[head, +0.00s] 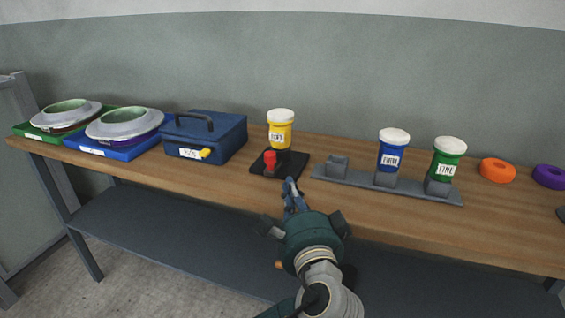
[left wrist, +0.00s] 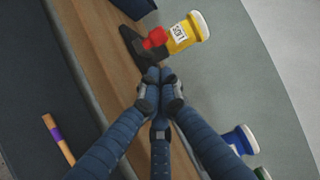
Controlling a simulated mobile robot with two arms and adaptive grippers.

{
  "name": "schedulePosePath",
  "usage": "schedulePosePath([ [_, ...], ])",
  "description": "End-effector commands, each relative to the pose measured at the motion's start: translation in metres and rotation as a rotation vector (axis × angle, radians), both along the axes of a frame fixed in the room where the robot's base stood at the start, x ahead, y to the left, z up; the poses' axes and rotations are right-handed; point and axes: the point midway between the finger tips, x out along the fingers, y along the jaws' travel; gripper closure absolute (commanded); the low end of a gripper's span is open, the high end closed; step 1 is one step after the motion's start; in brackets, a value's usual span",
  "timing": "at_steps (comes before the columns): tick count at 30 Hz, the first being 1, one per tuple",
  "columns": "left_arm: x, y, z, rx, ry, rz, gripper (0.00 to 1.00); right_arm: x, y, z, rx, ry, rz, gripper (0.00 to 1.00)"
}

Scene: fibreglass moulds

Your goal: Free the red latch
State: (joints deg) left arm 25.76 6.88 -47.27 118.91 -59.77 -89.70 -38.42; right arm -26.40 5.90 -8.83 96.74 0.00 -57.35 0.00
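The red latch (head: 270,161) stands upright on a black base plate (head: 292,166), in front of a yellow jar (head: 281,134) with a white lid. In the left wrist view the red latch (left wrist: 155,38) shows just beyond my fingertips, beside the yellow jar (left wrist: 181,36). My left gripper (head: 290,186) is in front of the plate near the table's front edge. Its fingers are together in the left wrist view (left wrist: 160,76), with nothing seen between them. A small gap seems to separate the tips from the latch. My right gripper is not in view.
A grey rack (head: 333,176) holds a blue jar (head: 393,154) and a green jar (head: 444,165) to the right. A blue box (head: 230,138) with a yellow latch (head: 205,153) stands left. Further left are moulds on trays. Orange (head: 497,170) and purple rings lie far right.

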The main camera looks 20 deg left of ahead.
Motion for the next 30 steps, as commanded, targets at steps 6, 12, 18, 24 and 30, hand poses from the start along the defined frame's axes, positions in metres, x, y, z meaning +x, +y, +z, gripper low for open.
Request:
schedulePosePath([
  [6,0.004,0.002,0.000,0.001,0.000,0.001,1.00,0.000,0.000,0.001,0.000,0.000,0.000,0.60],
  [12,0.030,0.016,0.000,0.003,-0.002,0.004,1.00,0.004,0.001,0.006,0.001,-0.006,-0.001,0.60],
  [18,0.063,0.033,0.000,0.003,0.000,0.003,1.00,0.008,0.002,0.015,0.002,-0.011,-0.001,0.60],
  [24,0.084,0.043,0.000,0.002,0.000,0.001,1.00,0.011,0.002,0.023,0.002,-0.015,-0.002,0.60],
  [30,0.089,0.046,0.000,0.000,0.001,0.000,1.00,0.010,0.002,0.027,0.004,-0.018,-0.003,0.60],
])
